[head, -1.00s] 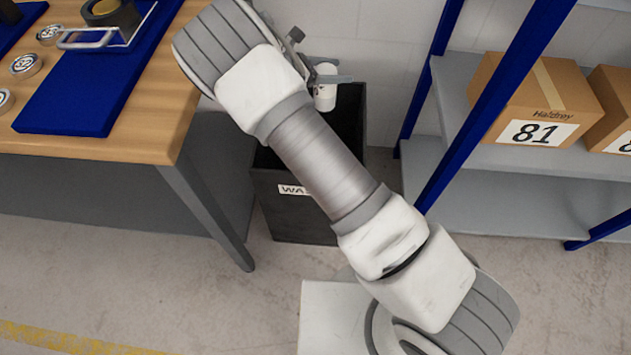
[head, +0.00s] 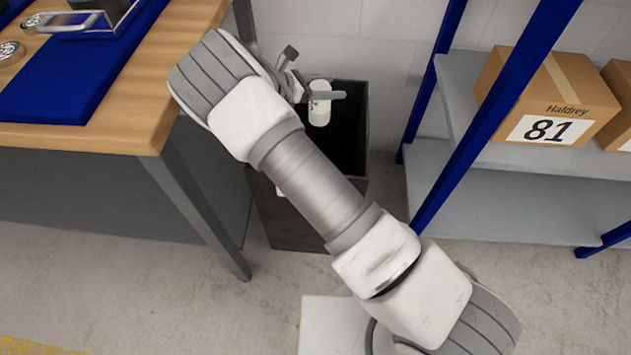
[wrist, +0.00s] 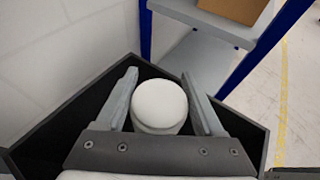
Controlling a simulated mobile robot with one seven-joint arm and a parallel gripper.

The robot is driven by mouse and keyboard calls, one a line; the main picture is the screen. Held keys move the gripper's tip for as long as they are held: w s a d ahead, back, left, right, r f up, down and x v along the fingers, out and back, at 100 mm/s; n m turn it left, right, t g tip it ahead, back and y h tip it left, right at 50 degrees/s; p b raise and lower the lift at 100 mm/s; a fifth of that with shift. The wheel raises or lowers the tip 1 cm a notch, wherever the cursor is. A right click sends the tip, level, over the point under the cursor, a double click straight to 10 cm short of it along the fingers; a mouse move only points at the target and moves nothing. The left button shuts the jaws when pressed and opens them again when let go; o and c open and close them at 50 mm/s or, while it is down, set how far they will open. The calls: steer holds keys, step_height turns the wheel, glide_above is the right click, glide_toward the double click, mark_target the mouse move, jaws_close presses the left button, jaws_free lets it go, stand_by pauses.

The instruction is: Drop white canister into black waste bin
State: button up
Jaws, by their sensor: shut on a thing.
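The white canister (head: 319,105) is upright between the fingers of my gripper (head: 322,88). In the wrist view the round white top of the canister (wrist: 159,104) sits between the two grey fingers of my gripper (wrist: 162,92). The fingers are shut on it. The black waste bin (head: 350,150) stands on the floor against the wall, with its dark opening below and around the canister. Its rim also shows in the wrist view (wrist: 246,122). My arm hides the bin's left part and much of its front. How far the canister is above the rim is hard to tell.
A wooden workbench (head: 95,139) with a blue mat (head: 60,95) stands left of the bin. A blue-framed shelf (head: 500,190) with a cardboard box (head: 545,95) marked 81 stands to the right. A white wall (head: 390,50) is behind.

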steer(key=o, duration=1.4)
steer(key=shift+c, duration=0.2)
steer(key=shift+r, duration=0.1)
steer(key=s+d+r+p, duration=0.3)
steer(key=d+r+p, duration=0.2)
steer(key=d+r, duration=0.6)
steer(key=shift+s+p, duration=0.25)
steer(key=shift+p, duration=0.1)
